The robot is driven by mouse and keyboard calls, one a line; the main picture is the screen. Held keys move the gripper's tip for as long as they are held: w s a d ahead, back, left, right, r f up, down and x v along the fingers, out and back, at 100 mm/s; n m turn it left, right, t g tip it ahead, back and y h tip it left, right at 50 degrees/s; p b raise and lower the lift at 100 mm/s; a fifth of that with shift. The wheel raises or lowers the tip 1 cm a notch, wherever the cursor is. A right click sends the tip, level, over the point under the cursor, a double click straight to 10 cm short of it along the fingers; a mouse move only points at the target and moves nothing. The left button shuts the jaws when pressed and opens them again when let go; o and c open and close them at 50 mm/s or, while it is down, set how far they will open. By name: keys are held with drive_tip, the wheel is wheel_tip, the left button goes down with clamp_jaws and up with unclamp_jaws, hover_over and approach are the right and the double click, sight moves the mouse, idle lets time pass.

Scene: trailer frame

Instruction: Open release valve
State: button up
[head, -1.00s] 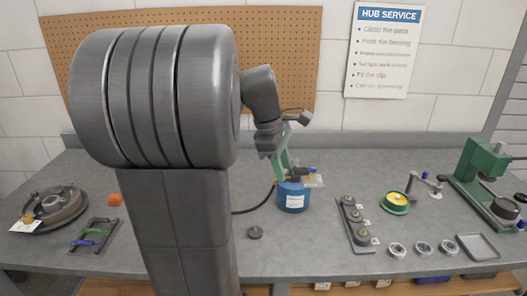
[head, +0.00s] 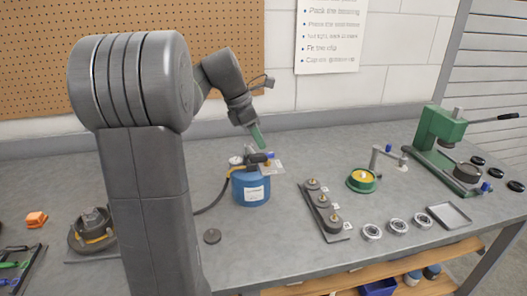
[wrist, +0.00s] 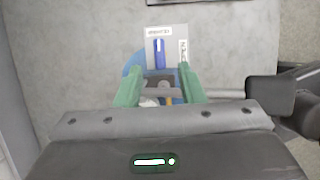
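A blue canister (head: 252,188) with a white label stands on the bench. Its top carries a gauge (head: 235,161), a dark valve body (head: 257,158) and a small blue lever (head: 270,155). A tag plate (head: 271,168) sits beside them. My gripper (head: 262,146) points down just above the canister top. In the wrist view its two green fingers (wrist: 160,75) are apart, with nothing visibly clamped between them. The blue lever (wrist: 160,53) appears just beyond the fingertips, in front of the tag plate (wrist: 166,36). Contact with the valve cannot be told.
A dark hose (head: 212,203) runs from the canister toward my arm. A rack of round parts (head: 324,209), a green-rimmed dish (head: 362,181), several bearing rings (head: 397,227) and a green press (head: 440,140) stand to the right.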

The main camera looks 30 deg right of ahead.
drive_tip(key=shift+x, duration=2.35)
clamp_jaws()
